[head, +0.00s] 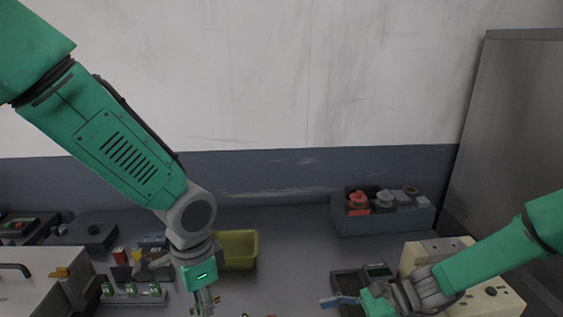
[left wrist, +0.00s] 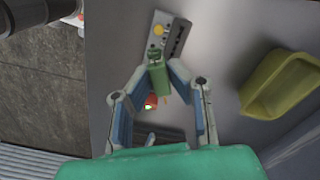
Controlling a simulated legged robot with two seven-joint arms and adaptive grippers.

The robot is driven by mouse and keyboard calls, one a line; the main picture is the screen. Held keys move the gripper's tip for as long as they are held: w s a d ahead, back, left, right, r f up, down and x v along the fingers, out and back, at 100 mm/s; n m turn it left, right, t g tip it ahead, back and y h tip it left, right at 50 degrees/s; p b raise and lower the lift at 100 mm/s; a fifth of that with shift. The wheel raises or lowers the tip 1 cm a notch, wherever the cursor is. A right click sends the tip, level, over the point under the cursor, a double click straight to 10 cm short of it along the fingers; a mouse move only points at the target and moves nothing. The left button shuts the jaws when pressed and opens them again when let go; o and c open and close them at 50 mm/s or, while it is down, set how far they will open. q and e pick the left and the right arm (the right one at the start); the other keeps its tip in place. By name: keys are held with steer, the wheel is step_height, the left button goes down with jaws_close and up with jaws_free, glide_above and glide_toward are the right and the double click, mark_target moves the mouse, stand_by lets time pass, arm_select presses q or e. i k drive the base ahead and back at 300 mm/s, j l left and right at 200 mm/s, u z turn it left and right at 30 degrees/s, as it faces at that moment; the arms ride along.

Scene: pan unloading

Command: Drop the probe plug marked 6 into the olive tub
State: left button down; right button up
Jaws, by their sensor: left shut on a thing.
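My left gripper (head: 204,302) points down in the lower middle of the head view, in front of the olive tub (head: 240,247). In the left wrist view its fingers (left wrist: 158,76) are shut on a green plug (left wrist: 157,66). No number can be read on the plug. The olive tub also shows at the right of the left wrist view (left wrist: 268,98), apart from the held plug. A rack (head: 134,299) with several green plugs stands left of my left gripper. My right gripper (head: 341,301) is at the lower right; its jaw opening is unclear.
A grey-blue bin (head: 385,221) with red and grey parts stands at the back right. A beige block (head: 492,298) lies under my right arm. A white box (head: 35,283) is at the left edge. Bare table shows between tub and bin.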

mark_target(226, 255)
steer(key=k, duration=0.95)
